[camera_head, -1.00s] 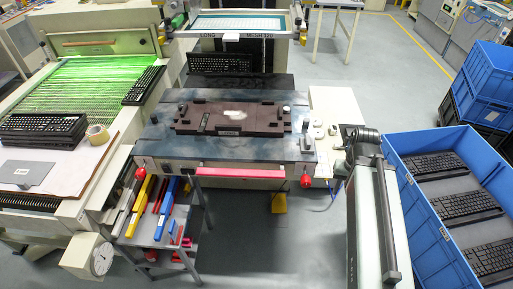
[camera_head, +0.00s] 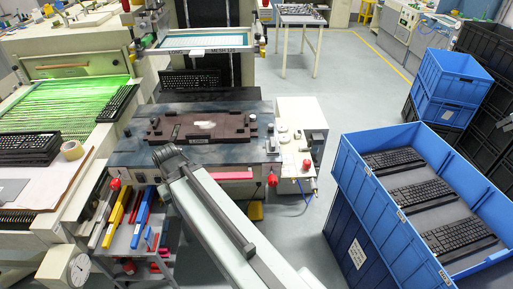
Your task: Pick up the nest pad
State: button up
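The nest pad appears to be the dark brown, flat, blocky fixture (camera_head: 233,133) with a pale patch in its middle. It lies on the dark flat bed (camera_head: 125,151) of the printing machine, at the picture's centre left. My arm (camera_head: 222,222) reaches up from the bottom, and its dark far joint (camera_head: 168,155) appears in front of the bed's front edge, below and left of the pad in the picture. No gripper fingers can be made out, so whether they hold anything is hidden. The pad's top is uncovered.
A blue crate (camera_head: 385,214) with black keyboards stands at the right. A green-lit conveyor (camera_head: 65,105) is at the left. A screen frame (camera_head: 207,42) rises behind the bed. A tool stand (camera_head: 138,240) is below its front. Grey floor (camera_head: 310,85) is clear behind the small cabinet.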

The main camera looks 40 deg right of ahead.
aim_at(272, 145)
jog(key=u, duration=0.1)
jog(key=i, duration=1)
jog(key=z, duration=0.05)
